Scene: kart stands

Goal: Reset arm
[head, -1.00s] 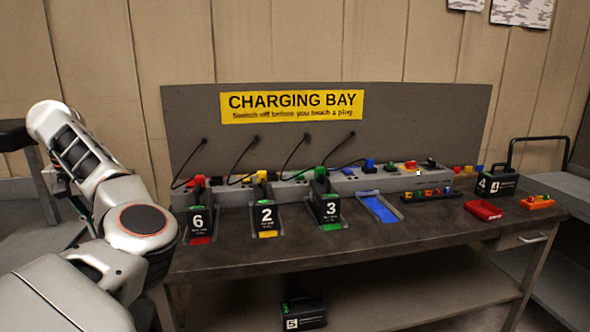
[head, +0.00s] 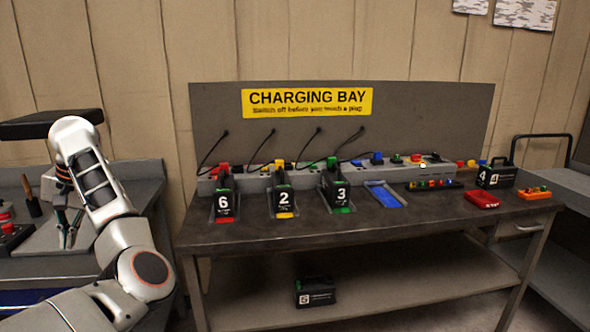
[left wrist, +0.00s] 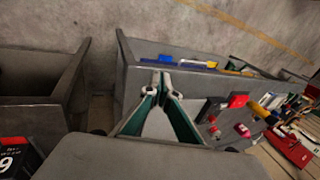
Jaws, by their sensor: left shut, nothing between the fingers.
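My left arm comes in from the left in the head view and is raised with a bent elbow. My left gripper (head: 69,240) points down beside the forearm, partly hidden by it, over the grey side bench (head: 146,185). In the left wrist view the two fingers of my left gripper (left wrist: 161,80) meet at the tips, with nothing between them. My right gripper is in no view.
The charging bench (head: 330,233) fills the middle, with battery 6 (head: 223,201), battery 2 (head: 283,203) and battery 3 (head: 338,194) in docks. A blue dock (head: 386,196) is empty. Battery 4 (head: 493,177) stands right; battery 5 (head: 314,291) is on the lower shelf.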

